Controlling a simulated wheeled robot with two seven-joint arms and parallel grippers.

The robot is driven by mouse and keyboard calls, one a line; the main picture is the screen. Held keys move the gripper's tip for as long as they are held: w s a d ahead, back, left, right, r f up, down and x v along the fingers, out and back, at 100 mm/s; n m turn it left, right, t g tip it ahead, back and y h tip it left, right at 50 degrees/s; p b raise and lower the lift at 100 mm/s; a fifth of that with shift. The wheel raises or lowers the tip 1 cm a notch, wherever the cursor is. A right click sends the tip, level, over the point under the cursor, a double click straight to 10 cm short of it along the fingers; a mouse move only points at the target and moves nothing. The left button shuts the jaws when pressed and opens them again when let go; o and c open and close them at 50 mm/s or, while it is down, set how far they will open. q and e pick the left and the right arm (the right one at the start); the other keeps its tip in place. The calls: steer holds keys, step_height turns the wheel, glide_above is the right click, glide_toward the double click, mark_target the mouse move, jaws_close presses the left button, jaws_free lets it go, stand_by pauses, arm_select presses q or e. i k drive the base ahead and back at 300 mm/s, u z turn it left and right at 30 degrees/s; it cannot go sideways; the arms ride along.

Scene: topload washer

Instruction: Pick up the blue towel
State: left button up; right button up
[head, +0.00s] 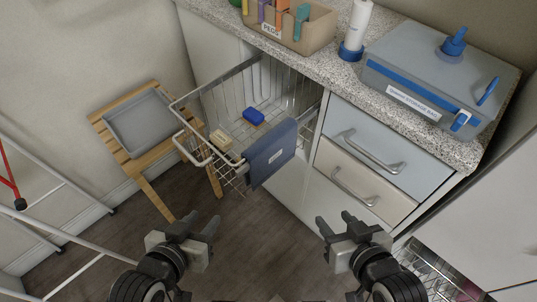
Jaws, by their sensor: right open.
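A blue towel (271,154) with a small pale label hangs over the front right rim of a pulled-out wire basket (230,140). My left gripper (201,222) is in front of the basket, below and left of the towel, with its fingers apart and nothing between them. My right gripper (335,220) is below and right of the towel, in front of the drawers, open and empty. Both grippers are apart from the towel. The towel's rear part is hidden.
The basket holds a blue item (253,116) and a cream item (221,139). A wooden stand (139,166) with a grey tray (139,122) is at left. Drawers (363,165) and a counter (335,70) lie right. A lower wire rack (447,272) is at bottom right. Floor between the grippers is clear.

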mark_target(267, 154)
steer(key=z, duration=0.6)
steer(key=k, duration=0.5)
steer(key=u, duration=1.4)
steer(key=i, duration=0.3)
steer(key=z, duration=0.05)
